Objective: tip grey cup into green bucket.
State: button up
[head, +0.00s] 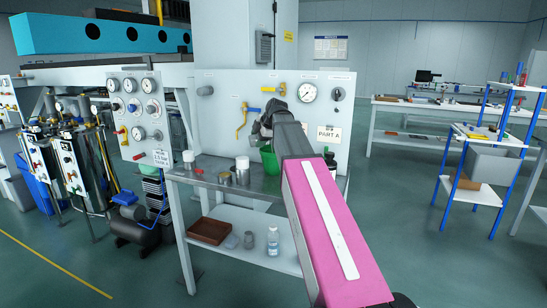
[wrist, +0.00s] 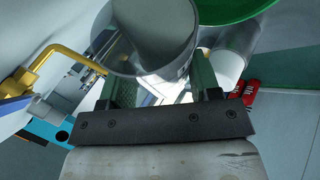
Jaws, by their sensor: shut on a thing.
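My gripper (wrist: 162,84) is shut on the grey cup (wrist: 150,38), a smooth metal-grey cup between the two green-grey fingers in the wrist view. Its round rim faces partly toward the camera. The green bucket (wrist: 237,9) shows at the top of the wrist view, just beyond and right of the cup. In the head view the bucket (head: 268,160) stands on the bench beneath my gripper (head: 262,130), partly hidden by my pink arm. The held cup cannot be made out in the head view. I cannot tell how far the cup is tilted.
Metal cans (head: 242,168) and a white-topped container (head: 188,160) stand on the bench (head: 215,185) left of the bucket. A red object (wrist: 251,92) lies right of my gripper in the wrist view. Behind is a panel with a gauge (head: 307,93) and a yellow-handled pipe (head: 241,122).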

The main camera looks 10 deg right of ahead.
jog(key=shift+d+f+y, duration=0.2)
jog(key=shift+y, duration=0.3)
dwell(0.5)
jog(key=shift+a+r, duration=0.1)
jog(key=shift+a+r+h, duration=0.25)
jog(key=shift+h, duration=0.45)
jog(key=shift+s+a+f+n+h, duration=0.15)
jog(key=shift+a+f+h, duration=0.1)
jog(key=shift+a+h, duration=0.2)
jog(key=shift+a+f+n+h, duration=0.2)
jog(key=shift+a+h, duration=0.15)
jog(key=shift+a, duration=0.15)
jog(key=shift+f, duration=0.1)
